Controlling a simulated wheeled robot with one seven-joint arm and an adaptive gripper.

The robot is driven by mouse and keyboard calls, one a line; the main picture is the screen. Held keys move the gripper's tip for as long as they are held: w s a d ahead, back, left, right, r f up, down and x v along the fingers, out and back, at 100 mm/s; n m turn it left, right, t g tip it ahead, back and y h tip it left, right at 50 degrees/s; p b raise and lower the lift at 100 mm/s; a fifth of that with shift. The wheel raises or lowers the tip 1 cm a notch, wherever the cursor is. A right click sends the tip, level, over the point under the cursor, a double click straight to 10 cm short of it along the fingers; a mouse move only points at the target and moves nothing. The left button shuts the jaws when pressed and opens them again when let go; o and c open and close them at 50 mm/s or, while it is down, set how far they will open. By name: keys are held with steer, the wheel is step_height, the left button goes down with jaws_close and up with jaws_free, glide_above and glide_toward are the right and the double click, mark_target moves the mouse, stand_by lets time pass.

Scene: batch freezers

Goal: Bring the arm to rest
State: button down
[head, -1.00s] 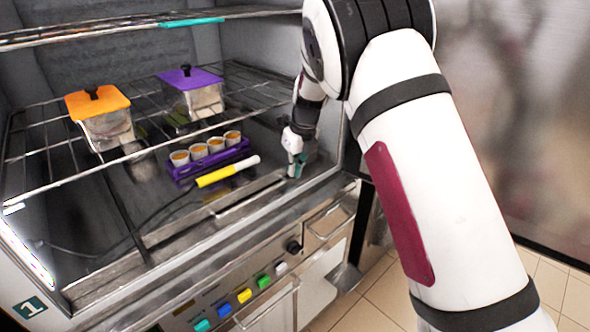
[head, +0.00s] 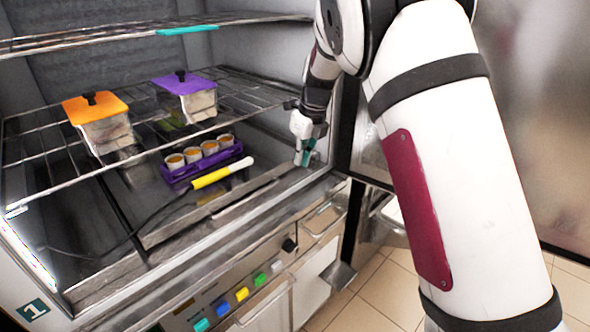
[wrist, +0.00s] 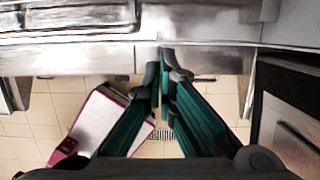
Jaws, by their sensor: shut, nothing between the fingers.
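My gripper (head: 304,158) is at the right side of the freezer opening in the head view, near the front sill. Its teal fingers are shut and empty. In the wrist view the fingers of my gripper (wrist: 165,75) meet at their tips, with the freezer's metal front edge (wrist: 75,60) beyond them and floor below. I cannot tell whether the fingertips touch the metal. My white arm fills the right of the head view.
A purple rack (head: 208,166) of several cups and a yellow probe (head: 222,173) lie in the freezer. An orange-lidded container (head: 97,120) and a purple-lidded container (head: 187,95) stand on the wire shelf (head: 50,175). Tiled floor (head: 375,290) is open at lower right.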

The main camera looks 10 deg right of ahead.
steer(key=s+d+r+n, duration=0.2)
steer(key=s+r+n, duration=0.5)
steer(key=s, duration=0.3)
steer(key=s+d+r+n, duration=0.3)
steer(key=s+r+n, duration=0.35)
steer(key=s, duration=0.35)
steer(key=s+d+f+n+t+h, duration=0.1)
steer(key=s+d+f+n+t, duration=0.1)
steer(key=s+n, duration=1.3)
steer(key=s, duration=0.6)
steer(key=shift+s+d+f+h, duration=0.15)
steer(key=shift+d+f+h, duration=0.05)
steer(key=shift+h, duration=0.1)
